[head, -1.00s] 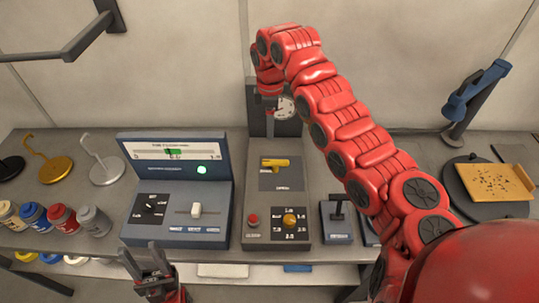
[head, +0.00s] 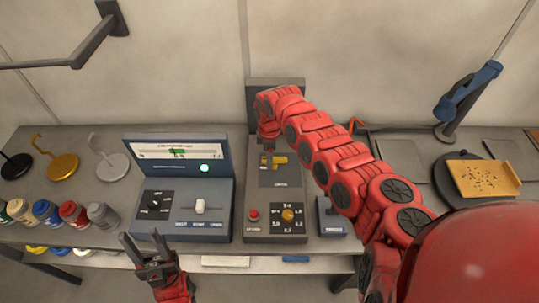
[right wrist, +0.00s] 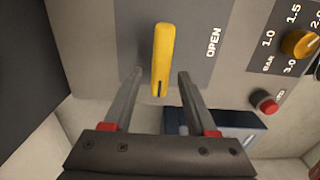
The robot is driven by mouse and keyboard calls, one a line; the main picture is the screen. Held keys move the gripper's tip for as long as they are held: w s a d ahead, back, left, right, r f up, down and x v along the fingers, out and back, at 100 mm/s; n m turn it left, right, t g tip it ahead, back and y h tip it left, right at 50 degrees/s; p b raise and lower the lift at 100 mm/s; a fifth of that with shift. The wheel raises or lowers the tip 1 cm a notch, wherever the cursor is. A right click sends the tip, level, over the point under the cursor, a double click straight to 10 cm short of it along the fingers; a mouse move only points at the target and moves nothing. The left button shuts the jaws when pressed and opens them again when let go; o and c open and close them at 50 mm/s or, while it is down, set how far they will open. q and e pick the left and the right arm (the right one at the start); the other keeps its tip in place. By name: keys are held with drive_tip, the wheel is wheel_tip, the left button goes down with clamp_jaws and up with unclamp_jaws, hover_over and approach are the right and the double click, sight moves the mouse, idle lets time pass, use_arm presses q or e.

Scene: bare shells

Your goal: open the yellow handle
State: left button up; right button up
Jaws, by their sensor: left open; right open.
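The yellow handle (head: 279,160) sits on the dark plate of the grey panel box (head: 256,205) in the head view. In the right wrist view the handle (right wrist: 161,60) points at the camera's near side, beside the word OPEN on the plate. My right gripper (right wrist: 160,73) is open, with one finger on each side of the handle's near end and a gap on both sides. In the head view my right gripper (head: 267,150) is at the handle, its fingers mostly hidden. My left gripper (head: 142,238) is open and empty in front of the bench.
The panel has a red button (head: 253,215) and a yellow knob (head: 287,215). A blue-grey console (head: 183,222) stands to the left, with several paint jars (head: 45,212) beyond it. A small lever box (head: 332,224) is at the right.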

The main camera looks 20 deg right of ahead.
clamp_jaws()
